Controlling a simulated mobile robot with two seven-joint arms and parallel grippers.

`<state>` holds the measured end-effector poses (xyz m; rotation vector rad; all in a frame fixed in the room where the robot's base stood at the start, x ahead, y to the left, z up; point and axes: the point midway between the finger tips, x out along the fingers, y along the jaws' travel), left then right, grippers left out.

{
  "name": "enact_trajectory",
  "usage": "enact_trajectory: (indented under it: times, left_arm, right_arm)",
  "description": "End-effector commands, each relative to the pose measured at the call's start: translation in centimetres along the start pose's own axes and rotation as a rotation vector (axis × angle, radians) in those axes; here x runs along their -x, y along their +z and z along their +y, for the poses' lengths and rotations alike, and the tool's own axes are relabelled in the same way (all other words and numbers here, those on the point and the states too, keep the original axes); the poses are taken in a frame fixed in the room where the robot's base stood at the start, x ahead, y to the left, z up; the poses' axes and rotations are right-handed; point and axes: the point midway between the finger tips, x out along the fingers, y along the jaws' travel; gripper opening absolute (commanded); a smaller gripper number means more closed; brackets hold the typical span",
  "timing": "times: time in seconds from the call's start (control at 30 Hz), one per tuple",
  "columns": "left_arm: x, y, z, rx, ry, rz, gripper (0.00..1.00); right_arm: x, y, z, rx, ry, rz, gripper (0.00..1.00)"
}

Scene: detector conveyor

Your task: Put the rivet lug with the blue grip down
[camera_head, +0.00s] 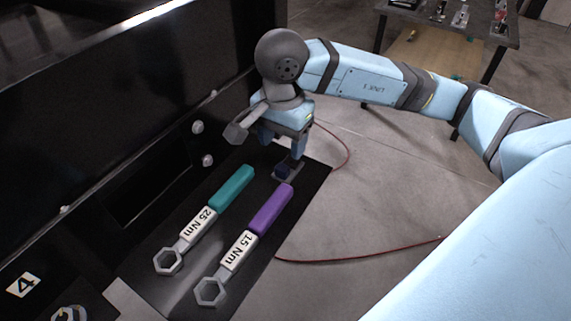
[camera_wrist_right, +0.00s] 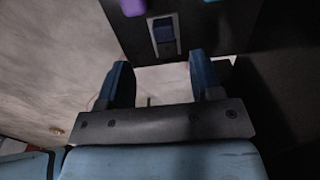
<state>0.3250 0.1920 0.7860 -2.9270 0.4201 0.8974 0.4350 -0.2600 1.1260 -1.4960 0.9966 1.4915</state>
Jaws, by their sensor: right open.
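The rivet lug with the blue grip (camera_head: 283,173) is a small dark blue piece with a grey part, lying at the far end of the black panel. In the right wrist view the blue grip (camera_wrist_right: 164,33) shows just beyond my fingertips, with a pale grey edge around it. My right gripper (camera_head: 283,152) is above and close to it in the head view, partly covering it. In the right wrist view my right gripper (camera_wrist_right: 161,70) is open, with nothing between its fingers. My left gripper is not in view.
On the black panel (camera_head: 290,236) lie a teal-handled 25 Nm wrench (camera_head: 232,186) and a purple-handled 15 Nm wrench (camera_head: 270,209), close to the blue grip. A tall black wall (camera_head: 100,120) stands at the left. A red cable (camera_head: 360,257) lies on the floor at right.

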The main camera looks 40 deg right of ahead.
Motion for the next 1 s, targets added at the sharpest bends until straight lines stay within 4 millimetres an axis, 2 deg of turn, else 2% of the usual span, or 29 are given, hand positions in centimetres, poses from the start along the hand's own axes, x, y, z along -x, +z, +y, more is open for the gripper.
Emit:
enact_trajectory:
  times: [0.1, 0.37, 0.63, 0.93, 0.97, 1.0]
  left_arm:
    - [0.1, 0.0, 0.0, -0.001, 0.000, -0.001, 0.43]
    - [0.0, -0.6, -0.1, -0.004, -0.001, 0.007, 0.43]
    - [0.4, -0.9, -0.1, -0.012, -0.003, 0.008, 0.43]
    - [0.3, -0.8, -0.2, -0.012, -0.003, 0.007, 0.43]
    - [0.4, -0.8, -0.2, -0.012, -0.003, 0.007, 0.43]
    - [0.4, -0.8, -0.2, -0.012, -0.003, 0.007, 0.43]
  right_arm:
    - [-2.0, 0.0, 0.0, -0.002, 0.003, -0.002, 0.60]
    - [-4.0, 0.0, -0.1, -0.002, 0.002, -0.003, 0.60]
    - [-7.8, 0.1, -0.2, -0.003, 0.002, -0.003, 0.60]
    - [-8.6, 0.1, -0.2, -0.002, -0.001, -0.001, 0.60]
    - [-8.6, 0.1, -0.2, -0.002, -0.001, -0.001, 0.57]
    - [-8.6, 0.1, -0.2, -0.002, -0.001, -0.001, 0.48]
